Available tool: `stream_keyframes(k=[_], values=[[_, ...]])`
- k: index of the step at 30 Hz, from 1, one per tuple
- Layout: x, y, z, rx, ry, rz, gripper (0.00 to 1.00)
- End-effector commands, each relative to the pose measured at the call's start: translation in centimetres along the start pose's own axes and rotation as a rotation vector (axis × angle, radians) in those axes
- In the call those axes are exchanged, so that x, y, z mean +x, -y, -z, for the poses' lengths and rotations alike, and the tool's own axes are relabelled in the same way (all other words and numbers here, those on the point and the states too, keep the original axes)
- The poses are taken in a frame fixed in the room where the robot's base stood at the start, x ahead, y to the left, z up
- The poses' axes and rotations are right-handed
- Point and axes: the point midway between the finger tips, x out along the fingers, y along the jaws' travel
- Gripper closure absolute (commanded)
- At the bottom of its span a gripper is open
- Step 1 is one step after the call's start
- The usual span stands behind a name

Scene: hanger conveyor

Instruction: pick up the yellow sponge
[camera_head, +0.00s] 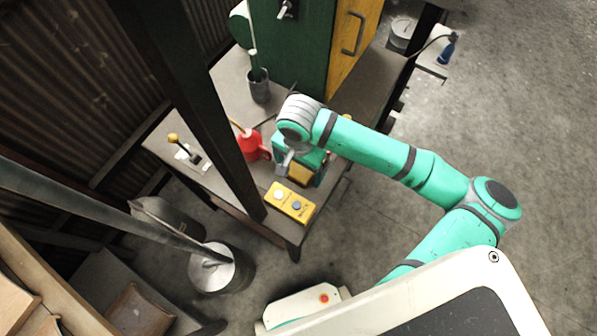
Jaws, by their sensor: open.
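My gripper (284,161) is over the workbench, near its front edge, with grey parts pointing down. It is open, and the fingertips are small and partly merged with what lies behind them. A yellow block (299,173), which may be the yellow sponge, shows just below and right of the gripper. It is next to green surfaces, and my arm and gripper hide part of it. I cannot tell whether the gripper touches it.
A yellow box with buttons (290,202) sits at the bench's (160,142) front edge. A red can (252,146) is left of my gripper. A dark post (205,125) crosses in front of the bench. A dark cup (259,87) stands farther back. A lever (184,150) is at left.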

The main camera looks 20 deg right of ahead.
Motion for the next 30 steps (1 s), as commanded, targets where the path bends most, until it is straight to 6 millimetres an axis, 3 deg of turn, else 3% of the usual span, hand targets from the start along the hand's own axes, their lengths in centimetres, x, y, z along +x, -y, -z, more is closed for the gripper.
stream_keyframes(k=[4,12,18,30], values=[[1.4,0.0,0.0,0.0,0.0,0.0,0.12],[1.6,0.0,0.0,-0.001,0.001,0.001,0.12],[1.6,0.0,0.0,-0.001,0.001,0.001,0.55],[1.2,0.0,0.0,0.001,0.0,0.002,0.56]])
